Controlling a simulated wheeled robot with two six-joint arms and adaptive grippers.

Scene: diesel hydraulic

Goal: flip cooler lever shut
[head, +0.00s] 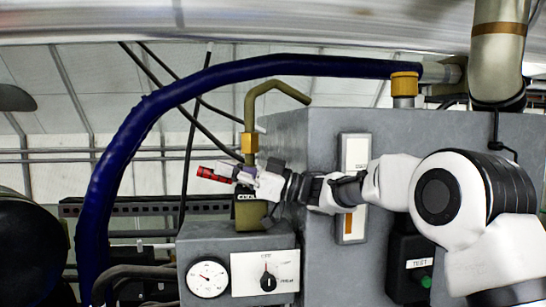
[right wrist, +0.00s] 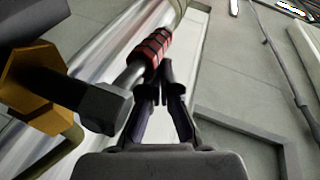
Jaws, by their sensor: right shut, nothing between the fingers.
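The cooler lever has a red ribbed grip (head: 213,175) and points left from the valve, under the brass nut (head: 250,143) of an olive pipe. In the right wrist view the red grip (right wrist: 157,45) sits on a grey metal rod (right wrist: 131,74) beside a dark bolt (right wrist: 105,106). My right gripper (head: 243,178) is at the lever, reaching in from the right; its arm and fingers hide part of the valve. In the right wrist view its dark fingers (right wrist: 163,84) are shut and empty, right next to the red grip. I cannot tell whether they touch it. My left gripper is out of view.
A grey cabinet (head: 300,130) stands behind my arm. A gauge (head: 207,279) and a dial panel (head: 265,272) are below the valve. A thick blue hose (head: 130,130) arches over on the left. A black box with a green button (head: 426,282) is at lower right.

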